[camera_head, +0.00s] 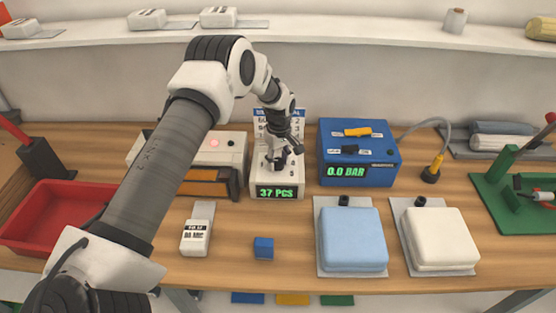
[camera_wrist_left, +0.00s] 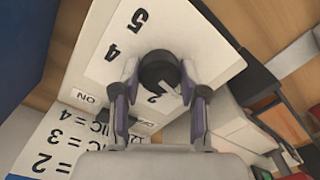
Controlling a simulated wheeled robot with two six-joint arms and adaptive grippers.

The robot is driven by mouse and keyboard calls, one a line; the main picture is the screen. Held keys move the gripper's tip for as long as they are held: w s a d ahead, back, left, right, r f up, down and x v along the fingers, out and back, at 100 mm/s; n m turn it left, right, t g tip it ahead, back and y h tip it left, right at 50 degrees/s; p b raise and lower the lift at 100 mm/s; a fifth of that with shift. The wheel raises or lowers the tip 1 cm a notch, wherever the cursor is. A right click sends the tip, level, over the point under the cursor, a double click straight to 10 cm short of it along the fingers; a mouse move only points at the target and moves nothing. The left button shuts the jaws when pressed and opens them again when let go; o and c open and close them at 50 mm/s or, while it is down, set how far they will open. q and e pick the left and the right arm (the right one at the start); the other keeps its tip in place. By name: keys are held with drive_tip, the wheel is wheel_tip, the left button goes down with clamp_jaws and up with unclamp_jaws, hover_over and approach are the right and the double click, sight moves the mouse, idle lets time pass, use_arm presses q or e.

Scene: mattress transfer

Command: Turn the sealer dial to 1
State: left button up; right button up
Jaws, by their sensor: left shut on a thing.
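The sealer dial is a round black knob (camera_wrist_left: 158,70) on a white panel (camera_wrist_left: 182,35), between my left gripper's fingers (camera_wrist_left: 162,88) in the left wrist view. The fingers are shut on it from both sides. The digits 5 and 4 show above the knob and a 2 just below it. A pale mark shows on the knob's lower side, near the 2; its exact setting is hard to tell. In the head view my left gripper (camera_head: 283,160) is down at the white unit (camera_head: 291,184), largely hiding the dial. My right gripper is out of view.
A green "37 PCS" display (camera_head: 277,192) is on the unit's front. The blue 0.0 BAR box (camera_head: 360,153) stands to its right, a white and orange machine (camera_head: 222,183) to its left. A blue cube (camera_head: 263,248) and blue pad (camera_head: 351,238) lie in front.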

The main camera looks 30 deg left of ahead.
sight(279, 160)
use_arm(q)
drive_tip(key=shift+s+f, duration=0.15)
drive_tip(key=o, duration=1.1)
drive_tip(key=shift+o, duration=0.2)
drive_tip(key=shift+r, duration=0.25)
wheel_tip(279, 160, up, 12)
drive_tip(key=shift+w+f, duration=0.25)
drive_tip(key=shift+w, duration=0.1)
